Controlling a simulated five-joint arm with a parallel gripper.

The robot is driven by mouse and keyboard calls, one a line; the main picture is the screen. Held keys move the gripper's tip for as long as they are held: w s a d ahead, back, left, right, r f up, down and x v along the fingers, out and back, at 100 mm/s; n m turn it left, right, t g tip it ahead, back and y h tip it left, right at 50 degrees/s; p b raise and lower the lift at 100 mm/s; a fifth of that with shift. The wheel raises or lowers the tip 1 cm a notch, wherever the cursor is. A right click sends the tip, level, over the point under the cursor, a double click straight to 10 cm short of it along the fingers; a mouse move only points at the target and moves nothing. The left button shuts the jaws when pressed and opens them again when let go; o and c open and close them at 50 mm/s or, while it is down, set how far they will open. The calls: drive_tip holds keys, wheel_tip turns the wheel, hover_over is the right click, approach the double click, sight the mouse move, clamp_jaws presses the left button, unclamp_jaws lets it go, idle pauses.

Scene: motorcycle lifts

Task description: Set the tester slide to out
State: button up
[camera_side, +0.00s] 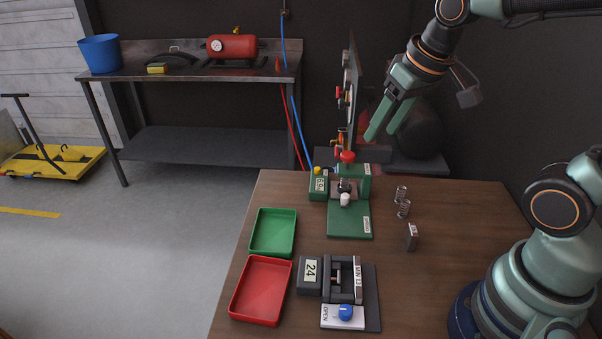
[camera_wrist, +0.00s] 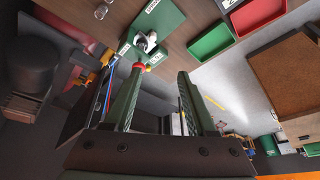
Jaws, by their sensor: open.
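The green tester (camera_side: 346,222) stands on the wooden table, with a flat green base, a red knob (camera_side: 347,156) on top and a numbered display (camera_side: 319,184) at its left. A white knob (camera_side: 345,199) sits low on its front, seemingly on the slide; the slide's exact position is hard to tell. In the wrist view the tester (camera_wrist: 165,14) is at the top, with its red knob (camera_wrist: 138,68) by my left finger. My gripper (camera_side: 383,128) is open and empty, above and behind the tester, apart from it in the side view. Its fingers also show in the wrist view (camera_wrist: 161,74).
A green tray (camera_side: 272,251) and a red tray (camera_side: 242,303) lie at the table's left. A dark gauge with a blue knob (camera_side: 345,312) is in front. Springs (camera_side: 403,209) and a small metal block (camera_side: 411,237) lie at right. A tool board (camera_side: 350,90) rises behind the tester.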

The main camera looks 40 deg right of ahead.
drive_tip(key=w+d+f+m+g, duration=0.1)
drive_tip(key=w+f+m+g, duration=0.25)
drive_tip(key=w, duration=0.25)
drive_tip(key=m, duration=0.1)
approach(346, 195)
drive_tip(key=shift+g, duration=0.45)
drive_tip(key=f, duration=0.8)
drive_tip(key=shift+w+f, duration=0.3)
drive_tip(key=shift+w, duration=0.1)
clamp_jaws()
drive_tip(key=shift+a, duration=0.1)
idle(0.4)
